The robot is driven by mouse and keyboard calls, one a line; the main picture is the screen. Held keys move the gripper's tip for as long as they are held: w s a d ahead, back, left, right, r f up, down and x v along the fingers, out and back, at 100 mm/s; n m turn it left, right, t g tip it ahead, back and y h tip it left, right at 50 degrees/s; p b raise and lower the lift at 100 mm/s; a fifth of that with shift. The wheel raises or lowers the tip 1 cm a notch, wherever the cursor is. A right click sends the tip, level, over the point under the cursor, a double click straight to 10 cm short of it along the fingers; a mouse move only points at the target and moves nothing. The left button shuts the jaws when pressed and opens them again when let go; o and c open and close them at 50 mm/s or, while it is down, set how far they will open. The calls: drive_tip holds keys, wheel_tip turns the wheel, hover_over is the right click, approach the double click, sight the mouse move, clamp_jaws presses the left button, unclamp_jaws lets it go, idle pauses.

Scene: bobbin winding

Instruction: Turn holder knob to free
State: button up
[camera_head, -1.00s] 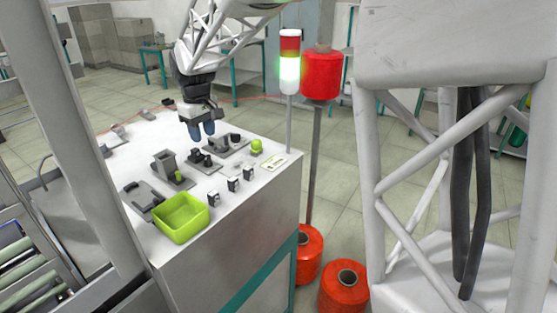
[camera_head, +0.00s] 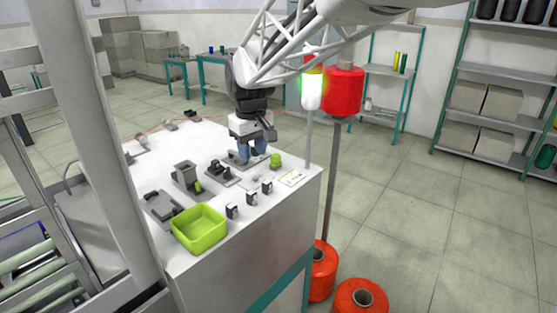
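My gripper (camera_head: 251,154), with two blue fingertips, points down over the far right part of the white worktop. Its fingertips are low, at a dark grey fixture plate (camera_head: 234,160) that carries small black parts. The fingers stand a little apart. I cannot tell whether they touch or hold anything. The holder knob cannot be made out; my gripper covers most of that fixture. A second dark fixture (camera_head: 219,172) with small black parts sits just left and nearer.
A yellow-green button (camera_head: 276,160) stands close to the right of my gripper. Several small black-and-white switches line the worktop's (camera_head: 222,262) near edge, beside a green bin (camera_head: 200,230). A signal lamp pole (camera_head: 308,135) and a red thread cone (camera_head: 343,90) stand behind, at right.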

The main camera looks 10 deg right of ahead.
drive_tip(key=s+d+m, duration=0.1)
drive_tip(key=s+d, duration=0.3)
drive_tip(key=s, duration=0.3)
drive_tip(key=s+d+m+t, duration=0.1)
drive_tip(key=s+d, duration=0.3)
drive_tip(key=s, duration=0.3)
drive_tip(key=shift+s+d+r+m, duration=0.2)
drive_tip(key=shift+d+m, duration=0.05)
drive_tip(key=shift+m, duration=0.15)
drive_tip(key=s+d+f+m, duration=0.1)
drive_tip(key=s+d+f, duration=0.1)
drive_tip(key=s, duration=0.6)
drive_tip(key=s+d+f+m+t, duration=0.1)
drive_tip(key=s+d+f+m, duration=0.1)
drive_tip(key=s, duration=0.7)
drive_tip(key=shift+d+f, duration=0.6)
drive_tip(key=shift+d, duration=0.3)
